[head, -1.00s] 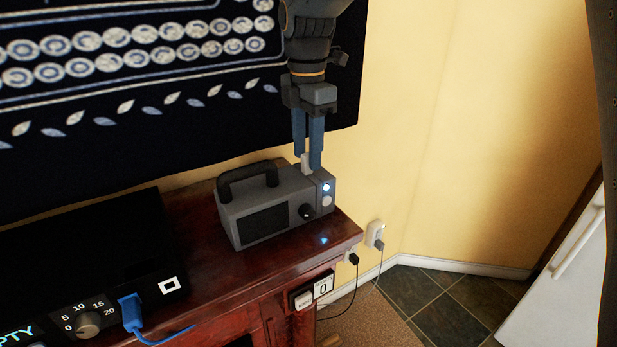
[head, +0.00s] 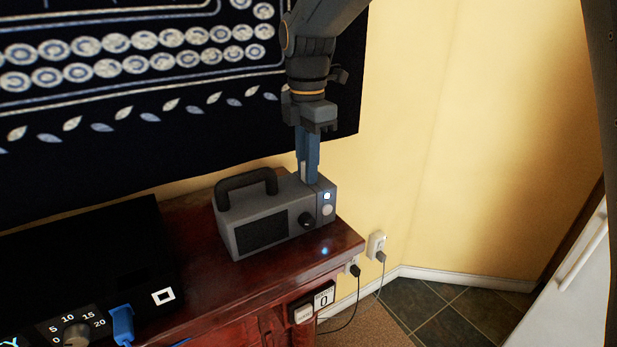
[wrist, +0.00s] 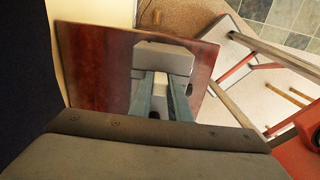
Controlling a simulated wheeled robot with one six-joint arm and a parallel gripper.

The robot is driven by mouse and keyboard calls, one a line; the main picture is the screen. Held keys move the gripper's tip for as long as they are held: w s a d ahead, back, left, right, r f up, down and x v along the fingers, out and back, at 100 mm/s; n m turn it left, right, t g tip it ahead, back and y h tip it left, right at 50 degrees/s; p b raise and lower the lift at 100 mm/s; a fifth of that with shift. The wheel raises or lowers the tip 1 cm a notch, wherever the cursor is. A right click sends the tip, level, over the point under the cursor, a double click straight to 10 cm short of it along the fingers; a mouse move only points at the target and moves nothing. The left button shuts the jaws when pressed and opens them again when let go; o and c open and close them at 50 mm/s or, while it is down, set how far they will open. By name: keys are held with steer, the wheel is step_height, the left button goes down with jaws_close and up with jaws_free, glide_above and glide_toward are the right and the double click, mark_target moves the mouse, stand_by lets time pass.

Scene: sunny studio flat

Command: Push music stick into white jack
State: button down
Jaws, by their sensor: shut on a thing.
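The music stick is a small pale piece (head: 303,170) at my fingertips, upright over the right end of the grey radio (head: 262,222). My gripper (head: 308,178) points down and is shut on the stick; its blue fingers hide most of it. In the wrist view the pale stick (wrist: 163,88) shows between the fingers, with the radio's grey top (wrist: 162,58) beyond. The radio's right front has a lit white square (head: 327,196) and a pale round spot (head: 327,210). I cannot tell which opening is the white jack, nor how deep the stick sits.
The radio stands on a dark red wooden cabinet (head: 205,285), its black handle (head: 246,182) raised to the left of my gripper. A black box (head: 85,275) lies at left with a blue plug (head: 122,325). A dark patterned hanging (head: 200,130) is close behind.

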steer(key=shift+s+r+p, duration=0.1)
steer(key=shift+r+p, duration=2.25)
steer(key=shift+r, duration=0.65)
steer(key=shift+d, duration=0.1)
